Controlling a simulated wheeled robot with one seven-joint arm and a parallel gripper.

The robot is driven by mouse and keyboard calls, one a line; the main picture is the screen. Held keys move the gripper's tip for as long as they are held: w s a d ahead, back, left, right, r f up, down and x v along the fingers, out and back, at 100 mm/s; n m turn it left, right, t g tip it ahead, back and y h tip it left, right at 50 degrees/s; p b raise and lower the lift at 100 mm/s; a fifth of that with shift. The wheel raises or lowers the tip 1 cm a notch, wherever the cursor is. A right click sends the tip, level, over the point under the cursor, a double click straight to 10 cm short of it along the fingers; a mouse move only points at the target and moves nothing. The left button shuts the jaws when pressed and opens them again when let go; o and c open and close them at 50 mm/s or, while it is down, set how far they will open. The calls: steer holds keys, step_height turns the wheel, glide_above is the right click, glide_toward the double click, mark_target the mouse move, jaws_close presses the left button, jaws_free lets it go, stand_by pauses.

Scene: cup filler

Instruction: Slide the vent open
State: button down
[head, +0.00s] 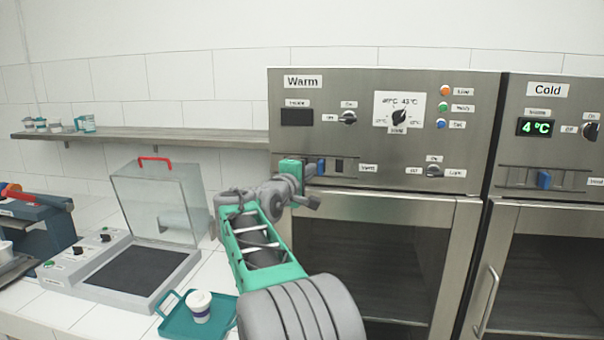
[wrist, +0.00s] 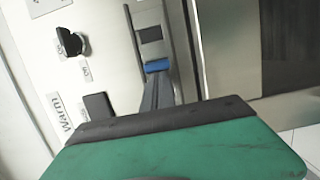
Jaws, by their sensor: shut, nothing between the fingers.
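The vent on the Warm unit is a short horizontal slide with a blue knob (head: 321,167), just left of a dark slot (head: 339,165) and the vent label. In the wrist view the blue knob (wrist: 157,67) sits across the metal track, with the dark slot (wrist: 151,35) beyond it. My gripper (head: 305,172) is shut and empty, at the left end of the track, close beside the knob's left side. I cannot tell whether it touches the knob. My gripper's green body hides the near end of the track in the wrist view.
The Warm unit has a dial (head: 399,117), switches and a glass door (head: 375,262) below the vent. The Cold unit (head: 548,135) stands to the right with its own blue slider (head: 544,179). A teal tray (head: 176,327) with a cup (head: 199,307) lies at lower left.

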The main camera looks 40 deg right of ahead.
steer(key=shift+s+d, duration=0.1)
steer(key=a+b, duration=0.1)
steer(key=a, duration=1.1)
steer(key=shift+s+b, duration=0.3)
steer(key=shift+b, duration=0.1)
steer(key=shift+d, duration=0.1)
